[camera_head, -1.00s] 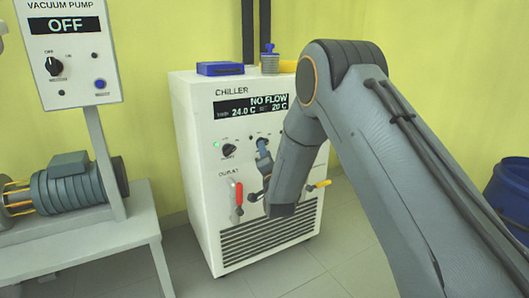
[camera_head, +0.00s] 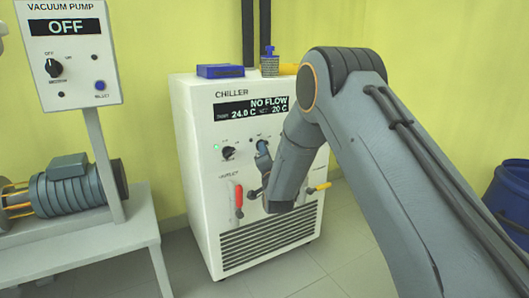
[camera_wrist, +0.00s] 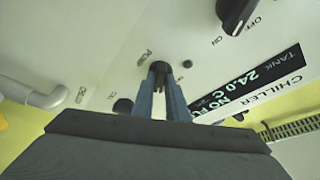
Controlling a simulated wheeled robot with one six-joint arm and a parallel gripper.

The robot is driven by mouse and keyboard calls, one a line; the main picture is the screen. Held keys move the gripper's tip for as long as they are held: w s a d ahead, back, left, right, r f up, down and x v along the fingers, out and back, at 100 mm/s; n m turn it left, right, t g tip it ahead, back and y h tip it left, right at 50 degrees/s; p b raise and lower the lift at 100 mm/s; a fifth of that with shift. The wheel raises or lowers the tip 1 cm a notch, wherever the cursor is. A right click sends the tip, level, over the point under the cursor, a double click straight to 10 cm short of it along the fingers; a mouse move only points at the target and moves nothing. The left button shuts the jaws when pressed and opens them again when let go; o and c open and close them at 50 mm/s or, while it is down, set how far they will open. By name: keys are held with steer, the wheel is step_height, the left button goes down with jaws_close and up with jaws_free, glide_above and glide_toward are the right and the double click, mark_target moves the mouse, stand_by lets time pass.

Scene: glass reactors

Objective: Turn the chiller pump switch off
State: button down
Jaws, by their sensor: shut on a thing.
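The chiller (camera_head: 195,120) is a white cabinet whose display (camera_head: 250,108) reads NO FLOW and 24.0 C. My gripper (camera_head: 262,148) is at its front panel, below the display and right of a black rotary knob (camera_head: 229,152). In the wrist view my gripper (camera_wrist: 165,88) has its two blue-grey fingers shut on a small dark knob, the pump switch (camera_wrist: 158,67), next to a small label. The fingers partly hide the switch, so its setting cannot be read. The black rotary knob also shows in the wrist view (camera_wrist: 236,12), marked ON and OFF.
A red-handled valve (camera_head: 239,196) and a yellow-handled valve (camera_head: 320,187) are low on the chiller front. A blue box (camera_head: 220,71) lies on top. The vacuum pump panel (camera_head: 75,75), reading OFF, stands left above a motor (camera_head: 75,190). A blue drum (camera_head: 510,200) is at right.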

steer(key=shift+f+n, duration=0.1)
steer(key=shift+n, duration=0.3)
steer(key=n+y, duration=0.2)
steer(key=n, duration=0.3)
steer(key=n+y+b, duration=0.1)
steer(key=n+y, duration=0.2)
steer(key=n, duration=0.2)
steer(key=d+n+g+y, duration=0.1)
steer(key=n+y, duration=0.1)
steer(key=n, duration=0.3)
steer(key=shift+w+f+y, duration=0.25)
steer(key=shift+w+y, duration=0.05)
steer(key=shift+y, duration=0.1)
steer(key=shift+n, duration=0.4)
steer(key=c, duration=1.7)
jaws_free()
steer(key=shift+c, duration=0.2)
steer(key=shift+s, duration=0.1)
steer(key=p+v, duration=0.1)
steer(key=v, duration=0.6)
steer(key=shift+s+f+p, duration=0.15)
steer(key=shift+p, duration=0.15)
